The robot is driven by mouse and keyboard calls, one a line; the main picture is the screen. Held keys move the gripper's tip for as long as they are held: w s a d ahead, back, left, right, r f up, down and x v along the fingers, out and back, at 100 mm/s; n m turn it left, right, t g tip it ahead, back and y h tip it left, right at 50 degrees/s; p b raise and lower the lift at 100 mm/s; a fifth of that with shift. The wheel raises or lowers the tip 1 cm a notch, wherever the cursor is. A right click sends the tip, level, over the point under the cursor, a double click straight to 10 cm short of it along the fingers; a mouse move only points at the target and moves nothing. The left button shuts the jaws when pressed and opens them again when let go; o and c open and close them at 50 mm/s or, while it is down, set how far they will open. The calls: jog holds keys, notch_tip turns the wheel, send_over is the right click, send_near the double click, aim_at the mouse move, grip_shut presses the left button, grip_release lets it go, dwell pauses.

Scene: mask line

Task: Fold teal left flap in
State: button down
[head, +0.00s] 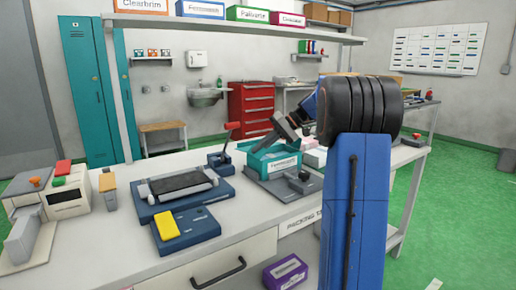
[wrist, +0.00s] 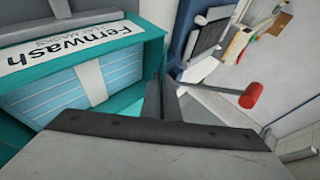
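The "Fernwash" label (wrist: 70,40) is at the top of that view. My gripper (head: 292,127) is above the box in the head view. In the wrist view my gripper's dark fingers (wrist: 161,95) are close together, beside the box's right edge. I see nothing between them. I cannot clearly make out the left flap.
A red-knobbed lever (wrist: 250,95) stands beside the box; it also shows in the head view (head: 232,126). Left of it are a blue machine (head: 182,190) and a yellow block (head: 167,224) on a dark base. A purple box (head: 286,272) is low in front. Bare bench lies between.

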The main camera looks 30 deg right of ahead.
jog(key=shift+d+f+m+y, duration=0.3)
jog(key=shift+f+y, duration=0.05)
jog(key=shift+y, duration=0.65)
jog(key=c, duration=2)
grip_release()
jog(key=v, duration=1.7)
jog(key=shift+s+d+f, duration=0.1)
jog(key=shift+d+f, duration=0.05)
jog(key=shift+d, duration=0.15)
